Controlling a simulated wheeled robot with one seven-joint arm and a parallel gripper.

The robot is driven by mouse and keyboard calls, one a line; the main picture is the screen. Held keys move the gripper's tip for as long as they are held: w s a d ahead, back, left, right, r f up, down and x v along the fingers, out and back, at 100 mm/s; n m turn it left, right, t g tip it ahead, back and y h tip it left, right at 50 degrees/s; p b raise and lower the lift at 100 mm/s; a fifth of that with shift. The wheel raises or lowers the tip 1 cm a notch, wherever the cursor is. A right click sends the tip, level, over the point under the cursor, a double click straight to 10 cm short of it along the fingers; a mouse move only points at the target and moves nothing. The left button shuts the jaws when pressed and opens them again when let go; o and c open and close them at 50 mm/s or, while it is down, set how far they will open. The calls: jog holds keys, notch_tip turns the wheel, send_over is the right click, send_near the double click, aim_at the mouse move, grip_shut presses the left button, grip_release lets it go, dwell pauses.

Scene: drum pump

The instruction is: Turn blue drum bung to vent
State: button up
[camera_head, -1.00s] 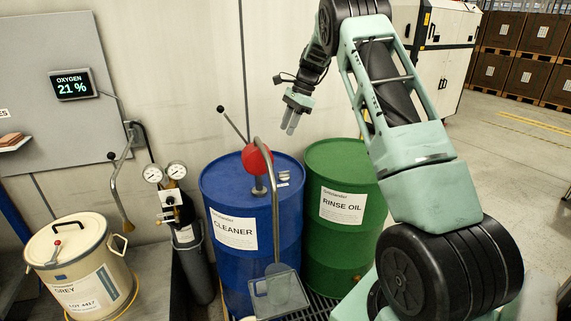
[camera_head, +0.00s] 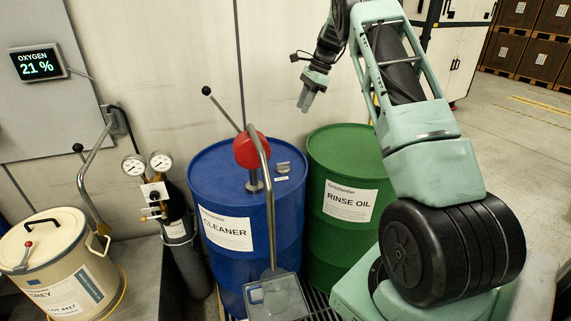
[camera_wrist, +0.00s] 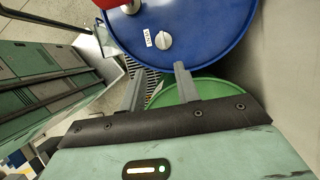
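The blue drum (camera_head: 232,248), labelled CLEANER, stands upright with a red ball-shaped pump (camera_head: 251,150) on its lid. The bung (camera_head: 283,168) is a small silver cap on the right part of the lid. In the wrist view the bung (camera_wrist: 163,41) is round with a raised grip bar, beside a small white label (camera_wrist: 147,38). My gripper (camera_head: 305,104) is above and behind the lid, apart from the bung. In the wrist view my gripper (camera_wrist: 159,76) has its two fingers spread, with nothing between them. The bung lies beyond the fingertips.
The pump's lever and bent metal spout (camera_head: 268,195) rise left of the bung. The green RINSE OIL drum (camera_head: 345,237) stands close on the right. A clear container (camera_head: 278,298) is under the spout. Gauges (camera_head: 147,164) and a cream drum (camera_head: 50,262) are left.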

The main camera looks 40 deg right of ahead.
jog(key=b, duration=0.5)
send_near(285, 163)
jog(key=p+x, duration=0.5)
jog(key=x, duration=0.4)
jog(key=shift+w+a+r, duration=0.1)
jog(key=shift+w+a, duration=0.05)
jog(key=shift+w, duration=0.05)
grip_shut()
